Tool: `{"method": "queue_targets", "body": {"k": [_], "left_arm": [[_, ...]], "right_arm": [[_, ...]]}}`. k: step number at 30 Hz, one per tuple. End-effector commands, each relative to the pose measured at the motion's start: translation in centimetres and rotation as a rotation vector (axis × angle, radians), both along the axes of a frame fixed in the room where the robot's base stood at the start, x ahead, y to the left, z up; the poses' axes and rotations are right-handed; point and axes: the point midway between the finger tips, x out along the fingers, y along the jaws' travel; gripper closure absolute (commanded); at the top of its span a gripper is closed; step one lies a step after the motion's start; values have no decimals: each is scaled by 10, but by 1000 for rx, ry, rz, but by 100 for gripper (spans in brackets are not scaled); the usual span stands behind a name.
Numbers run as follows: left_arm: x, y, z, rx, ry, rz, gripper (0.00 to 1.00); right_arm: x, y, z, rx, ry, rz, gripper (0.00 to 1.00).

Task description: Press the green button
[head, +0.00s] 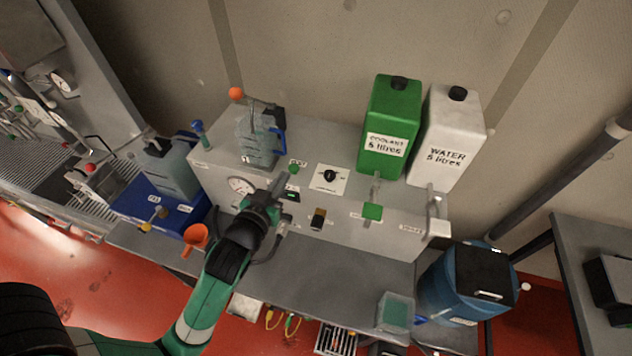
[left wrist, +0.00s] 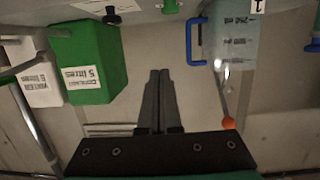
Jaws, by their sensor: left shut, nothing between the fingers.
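The green button (head: 294,169) is a small round green knob on the grey bench unit, beside a small label, left of the black rotary switch (head: 330,176). My left gripper (head: 281,180) is shut and empty, its tips close to the button's lower left in the head view. Whether they touch it I cannot tell. In the left wrist view the shut fingers (left wrist: 159,73) point toward the unit, and a small green part that looks like the button (left wrist: 169,5) sits at the top edge, partly cut off. My right gripper is not in view.
A green coolant canister (head: 391,120) and a white water canister (head: 447,140) stand on the unit at right. A clear container (head: 256,140) with a blue handle stands behind the gripper. A gauge (head: 240,186) and an orange funnel (head: 196,236) are at left.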

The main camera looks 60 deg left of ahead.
Motion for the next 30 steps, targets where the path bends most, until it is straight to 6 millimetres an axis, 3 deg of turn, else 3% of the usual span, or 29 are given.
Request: {"method": "queue_targets", "body": {"k": [3,16,20,30], "left_arm": [[-11,7,-15,-9,24,26,100],[-6,12,-15,-8,19,28,100],[7,25,-20,-7,17,30,100],[60,72,-34,-8,21,29,100]], "right_arm": [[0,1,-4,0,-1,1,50],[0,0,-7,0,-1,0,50],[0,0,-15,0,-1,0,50],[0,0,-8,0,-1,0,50]]}}
